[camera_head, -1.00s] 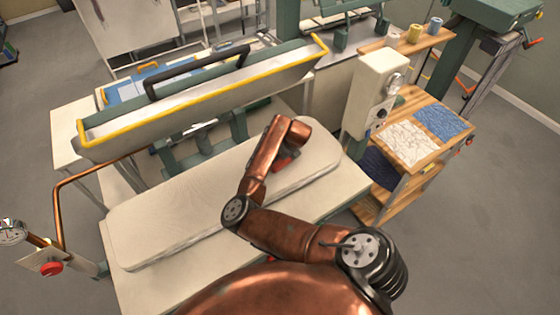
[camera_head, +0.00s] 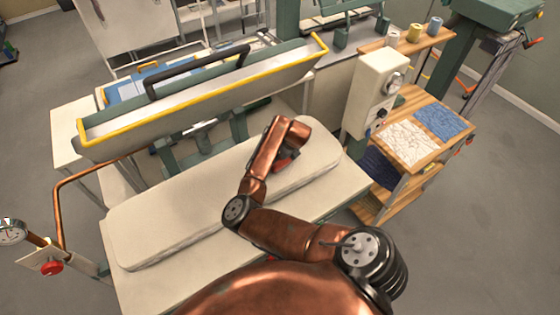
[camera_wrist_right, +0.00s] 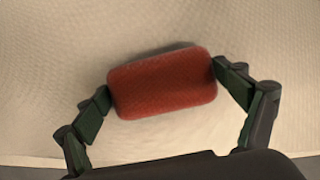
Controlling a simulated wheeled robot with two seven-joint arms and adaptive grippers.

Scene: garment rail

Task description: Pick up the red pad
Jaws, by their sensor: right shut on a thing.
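The red pad (camera_wrist_right: 163,84) is a rounded red block in the right wrist view. It sits between the two dark green fingers of my right gripper (camera_wrist_right: 163,86), which is shut on it at its left and right ends. The pale padded pressing board (camera_wrist_right: 60,50) lies behind the pad; I cannot tell whether they touch. In the head view the red pad (camera_head: 284,161) shows only partly beside my copper right arm, over the right part of the pressing board (camera_head: 160,215). The right fingers are mostly hidden there. My left gripper is not in view.
The raised press head with a yellow edge (camera_head: 200,112) hangs behind the board. A control box (camera_head: 376,92) stands right of it, next to a wooden cart (camera_head: 425,150) with folded cloths. A red knob (camera_head: 51,268) and gauge are at the left.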

